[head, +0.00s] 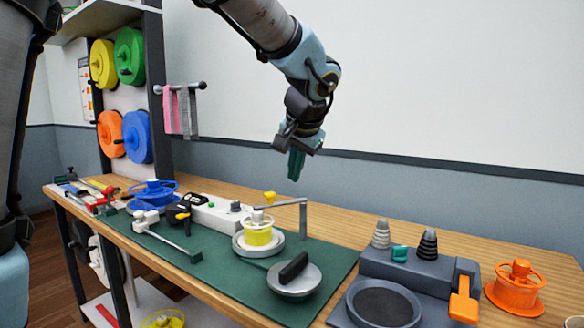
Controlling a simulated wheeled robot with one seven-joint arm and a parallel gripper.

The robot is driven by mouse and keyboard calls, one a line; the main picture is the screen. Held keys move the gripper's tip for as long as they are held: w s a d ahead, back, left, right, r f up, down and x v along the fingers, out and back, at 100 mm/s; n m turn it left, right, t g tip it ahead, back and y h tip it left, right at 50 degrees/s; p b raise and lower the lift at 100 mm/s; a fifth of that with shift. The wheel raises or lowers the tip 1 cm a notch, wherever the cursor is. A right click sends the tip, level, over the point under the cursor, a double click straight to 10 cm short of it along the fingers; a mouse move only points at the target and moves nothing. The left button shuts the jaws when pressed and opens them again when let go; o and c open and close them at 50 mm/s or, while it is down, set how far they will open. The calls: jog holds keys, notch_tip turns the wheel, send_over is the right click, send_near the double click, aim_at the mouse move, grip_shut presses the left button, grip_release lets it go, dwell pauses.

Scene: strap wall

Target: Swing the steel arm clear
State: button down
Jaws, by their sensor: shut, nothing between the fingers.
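The steel arm (284,203) is a thin grey bar on an upright post at the back of the green mat. It reaches left from the post, over the yellow spool (258,237). The spool sits on a round pale base (243,248). A small yellow knob (270,197) shows at the bar, near its left half. My gripper (295,176) has teal fingers, shut and empty, pointing down. It hangs in the air above the steel arm, apart from it. Whether the bar touches the spool cannot be told.
A round steel weight with a black handle (294,270) lies on the green mat (212,272) in front. A grey station (425,275) with cones and an orange spool (515,285) stand right. A white power strip (209,213) and several tools lie left. Air around my gripper is free.

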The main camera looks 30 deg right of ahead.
jog(key=w+f+p, duration=0.2)
jog(key=w+f, duration=0.4)
jog(key=w, duration=0.1)
jog(key=shift+a, duration=0.3)
jog(key=shift+w+f, duration=0.1)
jog(key=shift+w+p, duration=0.1)
jog(key=shift+p, duration=0.25)
